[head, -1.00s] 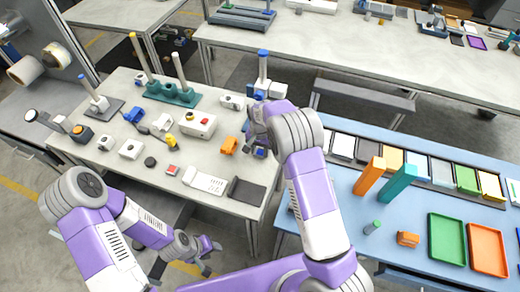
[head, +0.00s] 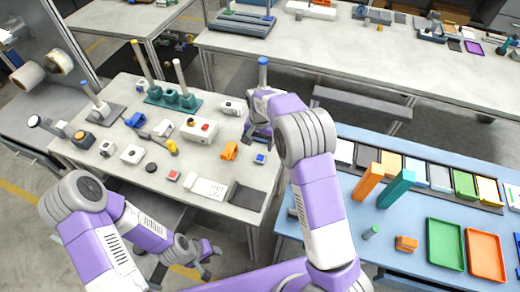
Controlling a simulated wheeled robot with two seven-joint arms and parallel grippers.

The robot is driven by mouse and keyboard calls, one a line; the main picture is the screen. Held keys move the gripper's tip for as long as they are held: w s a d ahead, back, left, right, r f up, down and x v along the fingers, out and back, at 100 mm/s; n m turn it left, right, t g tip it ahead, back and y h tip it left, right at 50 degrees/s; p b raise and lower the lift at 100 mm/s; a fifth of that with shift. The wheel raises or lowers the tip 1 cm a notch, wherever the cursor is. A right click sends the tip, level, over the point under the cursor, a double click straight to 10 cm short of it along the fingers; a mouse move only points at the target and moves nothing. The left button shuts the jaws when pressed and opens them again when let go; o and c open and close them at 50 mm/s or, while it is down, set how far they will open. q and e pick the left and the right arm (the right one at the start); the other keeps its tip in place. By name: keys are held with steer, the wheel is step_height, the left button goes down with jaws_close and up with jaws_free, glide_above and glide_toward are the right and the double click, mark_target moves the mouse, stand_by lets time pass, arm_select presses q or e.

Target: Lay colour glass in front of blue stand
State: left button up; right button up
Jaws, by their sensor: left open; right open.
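A stand with a blue cap (head: 263,62) rises at the back right of the white table; my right arm hides its lower part. Another stand with a blue tip (head: 83,79) is at the table's left end. I cannot tell for certain which thing is the colour glass. A small white block with a blue top (head: 260,158) lies on the table, just in front of my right gripper (head: 248,136). That gripper is open, low over the table, with its fingers partly hidden. My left gripper (head: 209,261) is open and empty, off the table's front edge.
The white table (head: 110,180) also holds an orange piece (head: 229,150), a white box with a red button (head: 199,130), a dark pad (head: 247,196) and teal posts (head: 172,98). The blue table (head: 340,235) holds a row of coloured plates, upright blocks and trays.

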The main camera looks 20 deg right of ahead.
step_height(320, 180, up, 4)
steer(key=shift+f, duration=0.1)
stand_by(0.6)
